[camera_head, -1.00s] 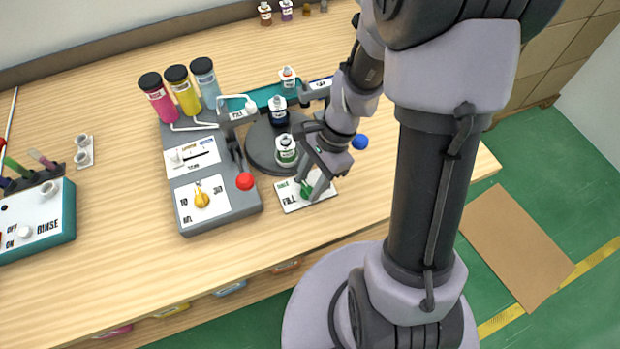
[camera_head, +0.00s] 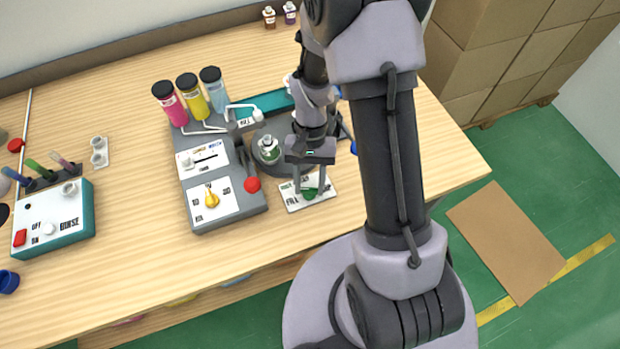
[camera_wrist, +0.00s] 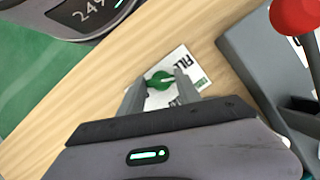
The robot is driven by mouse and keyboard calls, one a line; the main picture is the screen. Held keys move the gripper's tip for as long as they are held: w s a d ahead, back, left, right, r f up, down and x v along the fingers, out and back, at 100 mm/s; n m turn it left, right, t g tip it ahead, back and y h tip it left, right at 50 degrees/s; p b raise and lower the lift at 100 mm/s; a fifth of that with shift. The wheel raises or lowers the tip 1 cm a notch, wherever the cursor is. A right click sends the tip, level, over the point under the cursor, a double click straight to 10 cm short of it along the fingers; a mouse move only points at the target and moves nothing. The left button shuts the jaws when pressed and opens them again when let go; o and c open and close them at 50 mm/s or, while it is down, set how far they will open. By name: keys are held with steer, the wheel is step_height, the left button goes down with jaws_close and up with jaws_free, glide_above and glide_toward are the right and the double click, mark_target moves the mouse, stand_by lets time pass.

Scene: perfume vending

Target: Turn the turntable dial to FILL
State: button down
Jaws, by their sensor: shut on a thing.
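The turntable dial is a green knob (camera_head: 309,193) on a white plate (camera_head: 292,203) printed with FILL and other lettering, to the right of the grey dispensing machine. In the wrist view the green knob (camera_wrist: 160,80) sits between my two fingers, with a pale pointer line on it. The plate (camera_wrist: 186,62) shows beyond it. My gripper (camera_head: 308,190) reaches down from above and is shut on the knob. The exact mark that the pointer faces is hard to tell.
The grey machine (camera_head: 222,222) carries a red-topped lever (camera_head: 252,184), a yellow dial (camera_head: 211,197) and pink, yellow and blue cylinders. The rinse box (camera_head: 62,228) stands at the left. The table front between them is clear.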

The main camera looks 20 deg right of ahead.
steer(key=n+h+p, duration=0.1)
steer(key=n, duration=0.1)
steer(key=n+p, duration=0.1)
steer(key=n, duration=0.1)
steer(key=shift+a+n+h, duration=0.15)
steer(key=shift+n+h, duration=0.25)
stand_by(0.4)
steer(key=c, duration=0.8)
jaws_free()
steer(key=shift+c, duration=0.2)
steer(key=p+v, duration=0.5)
steer(key=v, duration=1.2)
steer(key=shift+w+p, duration=0.3)
steer(key=shift+w, duration=0.2)
